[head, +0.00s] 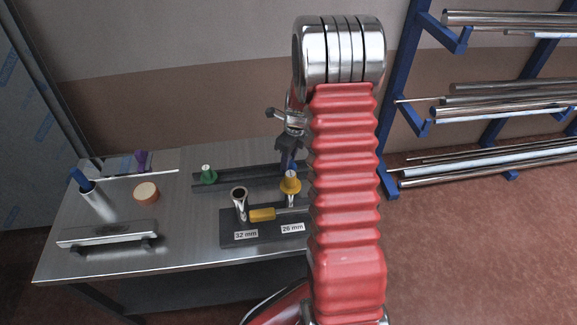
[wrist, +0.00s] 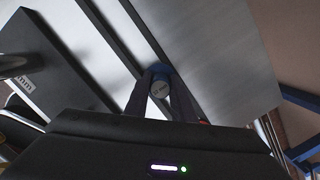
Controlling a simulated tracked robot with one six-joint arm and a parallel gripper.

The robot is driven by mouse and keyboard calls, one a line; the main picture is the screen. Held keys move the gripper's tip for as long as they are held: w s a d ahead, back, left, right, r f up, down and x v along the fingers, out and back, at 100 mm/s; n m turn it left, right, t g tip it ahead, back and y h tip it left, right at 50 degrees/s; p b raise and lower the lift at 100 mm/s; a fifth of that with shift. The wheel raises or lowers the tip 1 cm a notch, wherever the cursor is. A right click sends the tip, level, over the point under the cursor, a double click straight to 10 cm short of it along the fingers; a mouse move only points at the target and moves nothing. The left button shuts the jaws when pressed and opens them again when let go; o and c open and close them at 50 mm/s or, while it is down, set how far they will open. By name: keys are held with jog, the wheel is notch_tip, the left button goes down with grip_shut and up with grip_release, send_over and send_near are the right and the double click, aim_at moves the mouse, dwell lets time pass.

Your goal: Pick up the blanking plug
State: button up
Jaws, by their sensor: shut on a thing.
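A blue blanking plug (wrist: 161,71) with a grey, marked end face is between my gripper's fingers (wrist: 161,92) in the wrist view. The jaws are shut on it. In the head view my gripper (head: 290,156) points down over the dark rail on the bench, and a little blue of the plug (head: 291,166) shows at its fingertips. I cannot tell whether the plug touches the rail. A green plug (head: 208,175) sits at the rail's left end. A yellow plug (head: 290,184) stands on the 26 mm tube, just in front of my gripper.
The bench (head: 180,225) carries an open 32 mm tube (head: 240,202), a yellow-handled tool (head: 262,214), a round wood-coloured piece (head: 146,193) and a metal cup (head: 96,201) with a blue item. A blue rack (head: 405,85) of metal bars stands to the right. My arm hides the bench's right part.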

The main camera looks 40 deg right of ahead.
grip_shut()
jog(key=shift+r, duration=0.1)
notch_tip(320, 180, up, 18)
dwell(0.5)
jog(key=shift+s, duration=0.15)
dwell(0.5)
